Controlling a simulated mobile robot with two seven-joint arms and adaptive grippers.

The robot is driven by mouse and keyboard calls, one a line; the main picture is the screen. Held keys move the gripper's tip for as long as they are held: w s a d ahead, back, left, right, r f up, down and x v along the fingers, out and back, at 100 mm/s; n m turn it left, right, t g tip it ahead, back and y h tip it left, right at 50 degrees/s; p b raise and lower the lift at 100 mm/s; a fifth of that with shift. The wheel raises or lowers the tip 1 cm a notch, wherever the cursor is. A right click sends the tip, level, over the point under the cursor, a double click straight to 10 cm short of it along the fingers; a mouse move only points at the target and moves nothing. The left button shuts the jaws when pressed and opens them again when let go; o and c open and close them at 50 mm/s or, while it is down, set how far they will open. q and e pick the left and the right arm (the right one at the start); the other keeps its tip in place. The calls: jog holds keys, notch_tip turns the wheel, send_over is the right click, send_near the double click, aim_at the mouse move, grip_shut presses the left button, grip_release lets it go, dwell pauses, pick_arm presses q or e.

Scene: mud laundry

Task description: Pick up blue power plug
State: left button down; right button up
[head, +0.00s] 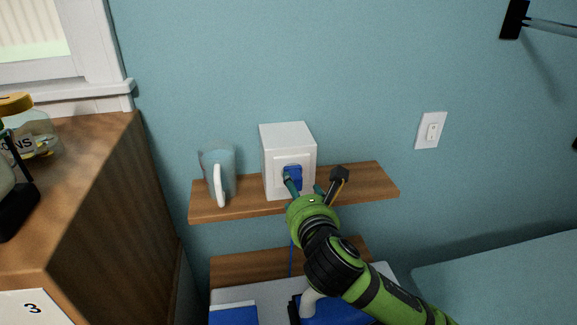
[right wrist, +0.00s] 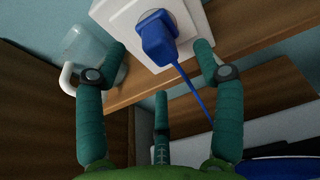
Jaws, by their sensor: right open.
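The blue power plug (head: 293,173) sits in the front face of a white box-shaped outlet (head: 288,139) on the wooden shelf. In the right wrist view the blue plug (right wrist: 156,42) is in the socket, its blue cord (right wrist: 195,92) hanging down to the right. My right gripper (head: 305,188) is open in front of the plug. In the wrist view two green fingers of my right gripper (right wrist: 160,50) stand to the left and right of the plug, apart from it, with a third finger below. My left gripper is not in view.
A grey-blue mug (head: 213,162) with a white handle stands on the shelf (head: 365,182) left of the outlet. A black-and-yellow item (head: 338,182) shows right of the gripper. A wooden cabinet (head: 95,180) is at left; a light switch (head: 431,130) is on the wall.

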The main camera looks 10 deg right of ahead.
aim_at(297, 181)
jog(key=shift+r, duration=0.2)
jog(key=shift+s+d+r+p, duration=0.15)
jog(key=shift+r+p, duration=0.25)
jog(key=shift+p, duration=0.3)
jog(key=x, duration=0.1)
jog(key=p+x, duration=0.1)
jog(key=shift+w+d+r+p, duration=0.1)
jog(key=shift+w+r+p, duration=0.1)
jog(key=shift+w+p, duration=0.1)
jog(key=x, duration=0.2)
jog(key=shift+w+f, duration=0.25)
jog(key=shift+f, duration=0.1)
jog(key=c, duration=1)
grip_shut()
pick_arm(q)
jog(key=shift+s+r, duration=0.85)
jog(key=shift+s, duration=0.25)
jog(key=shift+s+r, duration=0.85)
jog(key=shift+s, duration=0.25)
pick_arm(e)
jog(key=shift+r, duration=0.1)
